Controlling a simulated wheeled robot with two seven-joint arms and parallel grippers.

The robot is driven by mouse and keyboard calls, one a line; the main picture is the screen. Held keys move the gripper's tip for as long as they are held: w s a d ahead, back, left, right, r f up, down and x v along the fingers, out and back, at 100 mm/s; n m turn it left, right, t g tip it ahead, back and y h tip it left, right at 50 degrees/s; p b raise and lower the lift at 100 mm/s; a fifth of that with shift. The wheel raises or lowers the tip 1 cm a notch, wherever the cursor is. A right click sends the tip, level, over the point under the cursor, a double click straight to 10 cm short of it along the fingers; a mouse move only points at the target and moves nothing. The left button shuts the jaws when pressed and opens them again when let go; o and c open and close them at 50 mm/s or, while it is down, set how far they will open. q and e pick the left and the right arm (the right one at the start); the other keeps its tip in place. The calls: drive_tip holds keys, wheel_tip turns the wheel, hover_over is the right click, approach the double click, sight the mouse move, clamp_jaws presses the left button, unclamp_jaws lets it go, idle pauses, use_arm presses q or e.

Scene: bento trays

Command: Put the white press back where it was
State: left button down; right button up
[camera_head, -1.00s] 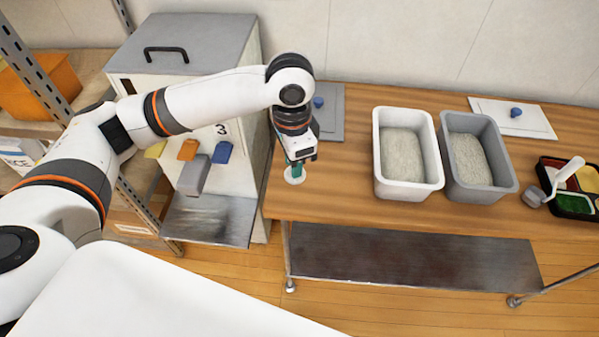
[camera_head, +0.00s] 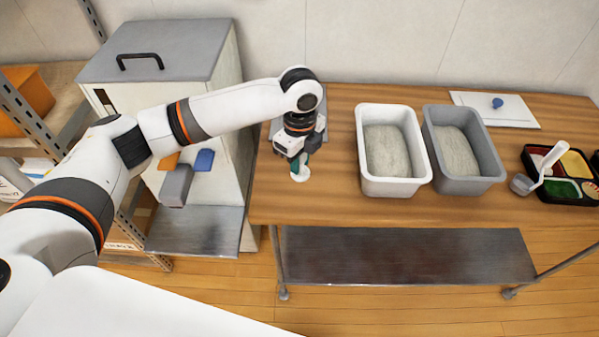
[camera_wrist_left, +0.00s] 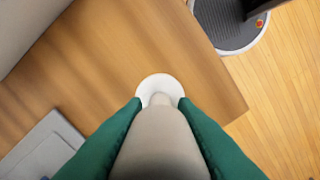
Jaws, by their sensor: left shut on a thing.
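My left gripper (camera_head: 299,163), with green fingers, is shut on the white press near the left end of the wooden table. The press's round white disc (camera_head: 300,175) shows below the fingers. In the left wrist view the pale handle (camera_wrist_left: 160,145) of the press lies between the two green fingers (camera_wrist_left: 160,112), with the white disc (camera_wrist_left: 160,85) beyond it. I cannot tell whether the disc touches the table or hangs just above it. My right gripper is not in view.
A white bin (camera_head: 363,165) and a grey bin (camera_head: 436,165), both with rice, stand right of the gripper. A bento tray (camera_head: 534,158) with a scoop (camera_head: 543,170) is farther right. A white lid (camera_head: 515,113) lies behind. A grey lid (camera_wrist_left: 35,150) lies near the gripper.

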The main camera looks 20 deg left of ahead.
sight(300, 174)
use_arm(q)
wheel_tip(300, 174, down, 4)
drive_tip(key=shift+f, duration=0.45)
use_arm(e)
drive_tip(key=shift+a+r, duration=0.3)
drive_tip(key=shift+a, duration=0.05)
use_arm(q)
drive_tip(key=c, duration=1.2)
unclamp_jaws()
drive_tip(key=shift+f, duration=0.1)
drive_tip(key=shift+o, duration=0.2)
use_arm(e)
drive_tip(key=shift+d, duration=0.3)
use_arm(q)
wheel_tip(300, 174, up, 12)
drive_tip(key=shift+r+b, duration=0.15)
drive_tip(key=shift+b, duration=0.4)
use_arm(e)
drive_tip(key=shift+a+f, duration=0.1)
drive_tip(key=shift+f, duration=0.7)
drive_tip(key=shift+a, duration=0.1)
